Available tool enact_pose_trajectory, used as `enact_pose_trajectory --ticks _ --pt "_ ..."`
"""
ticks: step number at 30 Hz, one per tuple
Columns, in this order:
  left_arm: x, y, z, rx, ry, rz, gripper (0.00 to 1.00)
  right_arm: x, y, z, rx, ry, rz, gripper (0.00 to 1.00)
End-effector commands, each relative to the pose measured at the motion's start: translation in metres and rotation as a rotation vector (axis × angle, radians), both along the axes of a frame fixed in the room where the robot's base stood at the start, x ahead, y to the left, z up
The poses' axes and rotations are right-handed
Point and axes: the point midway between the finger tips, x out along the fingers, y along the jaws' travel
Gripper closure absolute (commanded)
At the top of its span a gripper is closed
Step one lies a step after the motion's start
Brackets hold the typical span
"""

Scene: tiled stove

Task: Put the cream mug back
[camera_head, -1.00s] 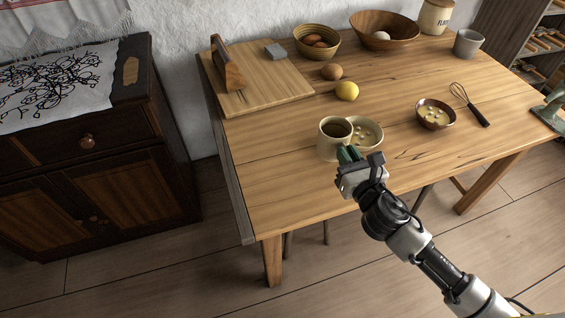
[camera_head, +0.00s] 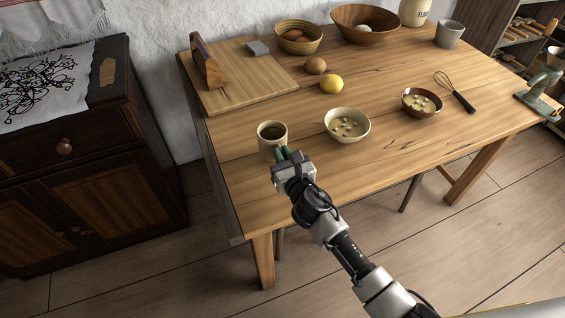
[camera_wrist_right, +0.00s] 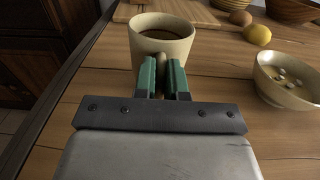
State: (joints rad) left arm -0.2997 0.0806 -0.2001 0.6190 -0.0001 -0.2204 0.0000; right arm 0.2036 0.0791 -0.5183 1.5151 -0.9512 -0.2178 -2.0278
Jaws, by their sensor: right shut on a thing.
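The cream mug (camera_head: 272,138) is upright at the near left part of the wooden table, with dark brown contents. It also shows in the right wrist view (camera_wrist_right: 162,42), straight ahead of the fingers. My right gripper (camera_head: 283,153) is at the mug's near side. In the right wrist view its green fingers (camera_wrist_right: 164,78) are shut on the mug's handle (camera_wrist_right: 159,66). I cannot tell whether the mug's base touches the table. My left gripper is not in view.
A cream bowl (camera_head: 347,125) with pale bits stands right of the mug, and a brown bowl (camera_head: 421,103) and whisk (camera_head: 455,92) lie beyond. A lemon (camera_head: 331,84), an egg (camera_head: 315,66) and a cutting board (camera_head: 240,85) are farther back. Bare tabletop surrounds the mug.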

Motion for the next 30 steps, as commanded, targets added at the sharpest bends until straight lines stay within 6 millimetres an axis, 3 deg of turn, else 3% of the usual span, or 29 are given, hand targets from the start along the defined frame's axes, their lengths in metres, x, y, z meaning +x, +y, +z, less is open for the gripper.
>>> enact_pose_trajectory --ticks 1,3,15,16,21,30 --pt "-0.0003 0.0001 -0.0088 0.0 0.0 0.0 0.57 0.0001 0.0007 -0.0115 0.006 0.001 0.0 1.0" --pt "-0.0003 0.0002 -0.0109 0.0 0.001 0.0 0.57 0.0002 0.0007 -0.0161 0.004 -0.002 0.0 1.0" --pt "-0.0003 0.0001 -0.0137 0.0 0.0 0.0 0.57 0.0001 0.0 -0.0205 0.002 -0.003 0.001 1.0" --pt "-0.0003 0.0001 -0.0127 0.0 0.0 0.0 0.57 0.0 -0.0002 -0.0204 0.001 -0.001 0.0 0.86" --pt "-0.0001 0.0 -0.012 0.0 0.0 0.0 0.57 0.0 -0.0003 -0.0198 0.001 -0.001 0.0 0.63" --pt "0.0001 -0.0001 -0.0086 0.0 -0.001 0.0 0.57 0.0 -0.0003 -0.0164 0.001 -0.001 0.0 0.63"
